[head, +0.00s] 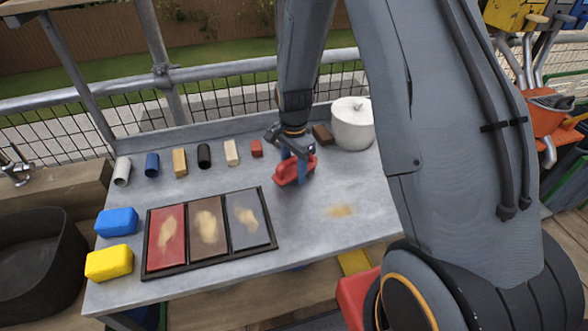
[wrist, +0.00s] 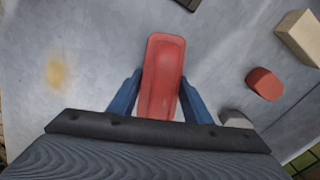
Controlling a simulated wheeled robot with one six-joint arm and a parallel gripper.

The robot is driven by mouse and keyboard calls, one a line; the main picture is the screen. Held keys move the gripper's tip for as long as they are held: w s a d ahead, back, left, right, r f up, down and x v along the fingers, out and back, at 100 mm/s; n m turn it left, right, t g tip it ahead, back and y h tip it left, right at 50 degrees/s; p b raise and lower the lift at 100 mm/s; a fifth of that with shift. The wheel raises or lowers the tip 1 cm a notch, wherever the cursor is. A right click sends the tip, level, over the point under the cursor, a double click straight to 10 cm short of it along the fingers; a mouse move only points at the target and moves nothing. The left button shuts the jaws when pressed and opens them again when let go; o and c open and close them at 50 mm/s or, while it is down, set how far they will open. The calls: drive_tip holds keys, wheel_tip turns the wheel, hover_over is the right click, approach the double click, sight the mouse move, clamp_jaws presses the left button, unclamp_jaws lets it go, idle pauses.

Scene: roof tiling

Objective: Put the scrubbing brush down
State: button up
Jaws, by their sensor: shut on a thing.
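The scrubbing brush, a long red block with rounded ends, is in my gripper (head: 291,158). In the head view the brush (head: 290,174) is low over the grey table (head: 330,180), right of the tile tray; I cannot tell whether it touches the surface. In the wrist view the brush (wrist: 163,80) sits between the two blue fingers of my gripper (wrist: 160,98), which are shut on its sides. Its underside is hidden.
A black tray (head: 212,274) holds red, brown and grey panels with tan smears. Blue (head: 117,222) and yellow (head: 109,263) sponges lie left of it. Several small blocks line the back, with a white pot (head: 352,125) at the right. A tan stain (head: 341,210) marks otherwise clear table.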

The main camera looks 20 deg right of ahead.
drive_tip(key=shift+f, duration=0.1)
drive_tip(key=o, duration=1.1)
wheel_tip(320, 180, up, 12)
drive_tip(key=b, duration=0.3)
drive_tip(key=s+d+r+n+t, duration=0.1)
drive_tip(key=s+r+n, duration=0.1)
drive_tip(key=s+n, duration=1.1)
drive_tip(key=s, duration=0.4)
